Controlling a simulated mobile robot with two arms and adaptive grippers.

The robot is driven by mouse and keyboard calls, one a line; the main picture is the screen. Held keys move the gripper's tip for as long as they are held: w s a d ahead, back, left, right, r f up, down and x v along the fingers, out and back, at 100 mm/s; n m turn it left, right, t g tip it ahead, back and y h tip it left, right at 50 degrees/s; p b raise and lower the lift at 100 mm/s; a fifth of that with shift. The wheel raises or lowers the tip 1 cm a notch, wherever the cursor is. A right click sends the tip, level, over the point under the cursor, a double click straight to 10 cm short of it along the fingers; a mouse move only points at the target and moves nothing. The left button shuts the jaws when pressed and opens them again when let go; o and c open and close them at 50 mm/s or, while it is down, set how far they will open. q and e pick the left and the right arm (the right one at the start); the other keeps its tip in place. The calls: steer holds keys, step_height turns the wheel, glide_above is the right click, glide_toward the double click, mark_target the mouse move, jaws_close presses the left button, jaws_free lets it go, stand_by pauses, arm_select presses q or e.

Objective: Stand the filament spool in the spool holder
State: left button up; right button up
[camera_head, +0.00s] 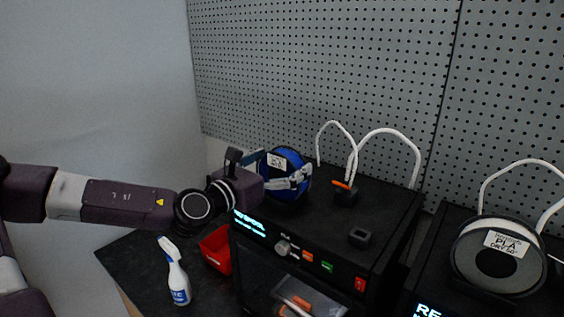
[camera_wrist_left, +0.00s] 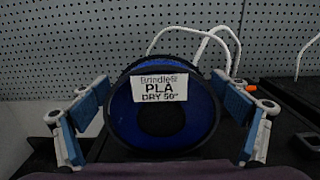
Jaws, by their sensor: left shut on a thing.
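A blue filament spool (camera_head: 291,160) with black rims and a white label is upright at the left part of the black machine's top. My left gripper (camera_head: 284,174) is shut on it, one finger on each side. In the left wrist view the blue spool (camera_wrist_left: 197,128) faces me between the blue-padded fingers; its label reads PLA. I cannot tell whether its lower rim touches the machine's top. No spool holder can be made out under the blue spool; that area is hidden by the spool and gripper. My right gripper is not in view.
The black machine (camera_head: 397,211) carries a small orange-topped block (camera_head: 346,194), a small black block (camera_head: 360,236) and white tubes. A white spool (camera_head: 497,256) stands on the machine at right. A red bin (camera_head: 217,250) and spray bottle (camera_head: 176,274) are at lower left.

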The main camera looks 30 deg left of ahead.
mark_target(277, 164)
arm_select(q)
steer(key=shift+f, duration=0.1)
steer(key=o, duration=1.2)
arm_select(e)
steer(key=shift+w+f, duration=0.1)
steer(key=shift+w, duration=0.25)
arm_select(q)
steer(key=shift+s+r, duration=0.1)
steer(key=shift+r, duration=0.1)
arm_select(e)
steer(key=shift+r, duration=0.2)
arm_select(q)
steer(key=shift+s, duration=0.2)
steer(key=shift+s+p, duration=0.6)
steer(key=shift+s, duration=0.6)
steer(key=shift+s+f+b, duration=0.15)
steer(key=shift+s+b, duration=0.25)
steer(key=shift+s, duration=0.4)
steer(key=shift+s+a+b, duration=0.2)
steer(key=shift+s+b, duration=0.5)
steer(key=shift+s, duration=1.15)
steer(key=shift+s+a+b, duration=0.2)
steer(key=shift+s+b, duration=0.45)
steer(key=shift+s, duration=1.2)
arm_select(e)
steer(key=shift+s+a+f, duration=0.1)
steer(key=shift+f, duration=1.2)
